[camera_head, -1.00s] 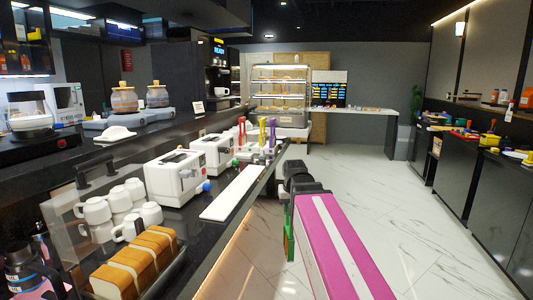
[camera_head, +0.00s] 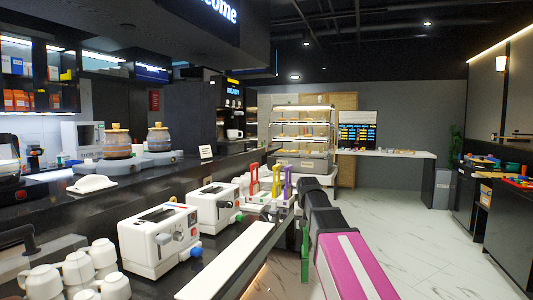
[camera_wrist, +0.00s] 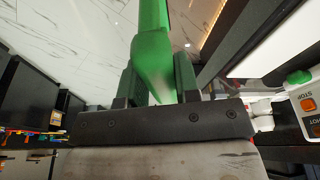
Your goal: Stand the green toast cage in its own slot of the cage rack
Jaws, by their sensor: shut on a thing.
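The green toast cage (camera_head: 305,250) hangs below the dark end of my arm in the head view, just right of the counter edge. In the wrist view, its green bar (camera_wrist: 152,58) stands between the fingers of my gripper (camera_wrist: 156,82), which is shut on it. The cage rack (camera_head: 266,206) is on the counter ahead, behind the toasters. Red, yellow and purple cages (camera_head: 288,183) stand there. My arm covers part of the area to their right. The green slot cannot be made out.
Two white toasters (camera_head: 158,238) stand left of a long white board (camera_head: 228,262) on the counter. White mugs (camera_head: 75,272) stand at the near left. A glass display case (camera_head: 303,128) is beyond the rack. The marble floor to the right is clear.

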